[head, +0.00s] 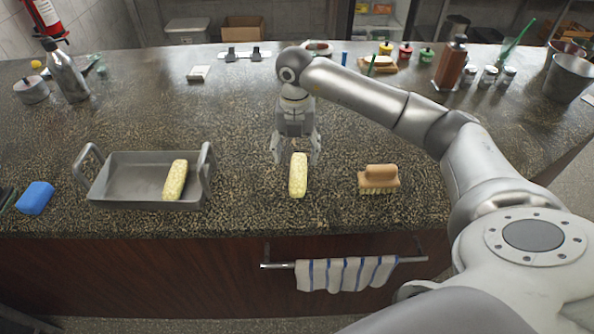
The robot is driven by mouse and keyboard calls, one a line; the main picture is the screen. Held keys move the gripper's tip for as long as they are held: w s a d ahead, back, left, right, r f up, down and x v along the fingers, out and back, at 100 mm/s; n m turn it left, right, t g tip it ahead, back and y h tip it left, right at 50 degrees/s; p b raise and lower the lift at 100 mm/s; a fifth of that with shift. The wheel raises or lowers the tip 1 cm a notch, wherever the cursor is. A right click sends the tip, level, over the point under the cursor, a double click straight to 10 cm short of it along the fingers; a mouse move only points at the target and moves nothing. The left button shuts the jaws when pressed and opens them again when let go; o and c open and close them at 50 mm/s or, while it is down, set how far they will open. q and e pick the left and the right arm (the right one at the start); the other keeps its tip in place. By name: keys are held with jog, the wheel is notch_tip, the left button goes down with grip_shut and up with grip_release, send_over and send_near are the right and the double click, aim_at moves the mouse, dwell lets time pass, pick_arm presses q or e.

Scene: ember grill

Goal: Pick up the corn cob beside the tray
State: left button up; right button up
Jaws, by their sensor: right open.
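A pale yellow corn cob (298,176) lies on the dark stone counter, to the right of the grey metal tray (130,199). A second corn cob (175,180) lies inside the tray, near its right wall. My right gripper (296,155) points down at the far end of the loose cob, with its fingers apart on either side of it. It is open and holds nothing. Whether a finger touches the cob cannot be seen. My left gripper is not in view.
A wooden-handled brush (378,179) stands right of the loose cob. A blue sponge (35,197) lies left of the tray. Bottles, shakers and a metal bucket (568,78) stand farther back. A striped towel (345,272) hangs below the counter's front edge.

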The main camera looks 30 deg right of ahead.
aim_at(298, 169)
notch_tip(298, 169, down, 3)
jog(key=shift+r+p, duration=0.1)
jog(key=shift+p, duration=0.2)
jog(key=shift+d+f+p, duration=0.1)
jog(key=shift+f+p, duration=0.15)
jog(key=shift+p, duration=0.05)
jog(key=f+p, duration=0.2)
jog(key=f, duration=0.1)
jog(key=shift+s+d+f, duration=0.1)
jog(key=shift+d+f, duration=0.1)
jog(key=shift+f, duration=0.65)
jog(key=c, duration=1.3)
jog(key=shift+o, duration=0.2)
jog(key=shift+r, duration=0.15)
